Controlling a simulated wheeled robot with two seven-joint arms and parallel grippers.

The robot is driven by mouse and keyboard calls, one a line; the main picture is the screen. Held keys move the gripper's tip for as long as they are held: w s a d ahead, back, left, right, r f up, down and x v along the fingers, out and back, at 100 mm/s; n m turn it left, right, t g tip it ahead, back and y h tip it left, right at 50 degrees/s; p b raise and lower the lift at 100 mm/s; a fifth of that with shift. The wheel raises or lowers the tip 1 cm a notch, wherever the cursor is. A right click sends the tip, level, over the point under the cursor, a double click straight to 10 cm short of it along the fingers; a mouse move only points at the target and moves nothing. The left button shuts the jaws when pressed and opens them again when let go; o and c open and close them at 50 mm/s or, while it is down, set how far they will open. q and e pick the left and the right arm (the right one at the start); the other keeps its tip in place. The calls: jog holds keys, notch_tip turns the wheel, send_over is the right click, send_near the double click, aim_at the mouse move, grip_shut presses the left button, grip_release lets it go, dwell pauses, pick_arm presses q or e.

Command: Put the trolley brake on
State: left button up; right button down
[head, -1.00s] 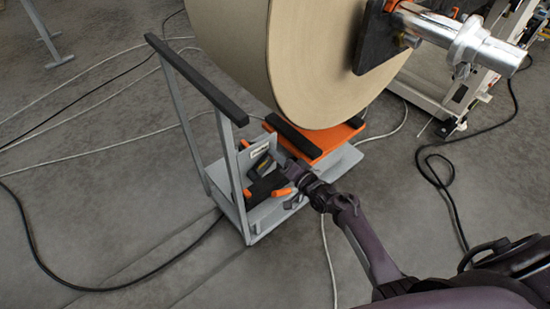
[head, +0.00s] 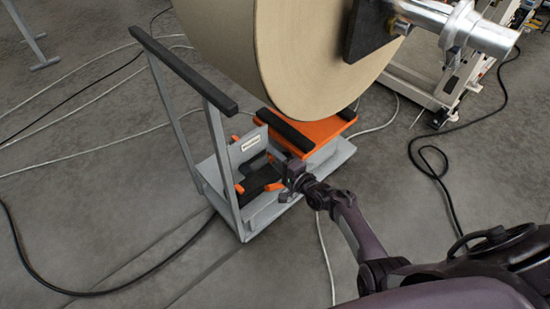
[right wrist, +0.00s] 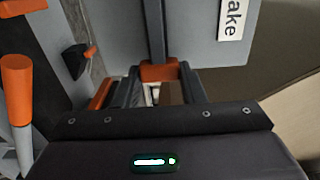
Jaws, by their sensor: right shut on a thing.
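The grey trolley (head: 248,233) stands on the floor with a black-topped push handle (head: 185,72). A grey upright plate on it carries a white label (head: 250,143); in the right wrist view the label (right wrist: 232,18) reads "...ake". My right gripper (right wrist: 160,88) is low at the trolley, beside this plate. In the right wrist view its fingers are shut on the orange grip of the brake lever (right wrist: 160,71), below a dark upright bar. In the head view the fingertips are largely hidden by the wrist. My left gripper is out of view.
A big kraft roll (head: 320,65) hangs close above the trolley's orange platform (head: 322,131). An orange-ended handle (right wrist: 16,80) is left in the wrist view. Cables (head: 35,265) lie across the floor.

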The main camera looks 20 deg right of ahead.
jog(key=shift+f, duration=0.15)
jog(key=c, duration=0.9)
grip_release()
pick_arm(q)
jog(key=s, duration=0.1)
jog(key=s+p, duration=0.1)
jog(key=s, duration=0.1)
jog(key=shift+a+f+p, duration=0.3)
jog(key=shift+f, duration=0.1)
pick_arm(e)
jog(key=v, duration=0.8)
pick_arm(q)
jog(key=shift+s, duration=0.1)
